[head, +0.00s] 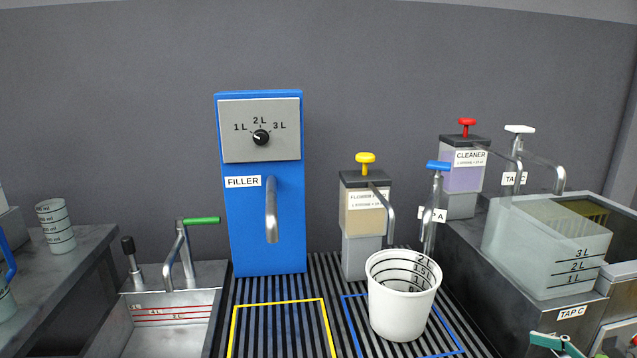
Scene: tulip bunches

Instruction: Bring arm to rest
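Neither of my grippers shows in the head view, and no arm is clearly visible. A white bucket (398,313) with volume marks inside stands upright inside the blue outline (447,346) on the slatted grate, near tap A (431,215) with its blue handle. Nothing is seen holding it. The blue filler (238,225) stands behind the yellow outline (325,318), its dial (261,137) pointing to the upper left, towards 1 L.
A flower food dispenser (362,210) and a cleaner dispenser (462,175) stand at the back. A clear marked tank (545,255) is at right above a teal handle (556,344). A sink (170,310) and measuring cup (56,228) are at left. The yellow outline is empty.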

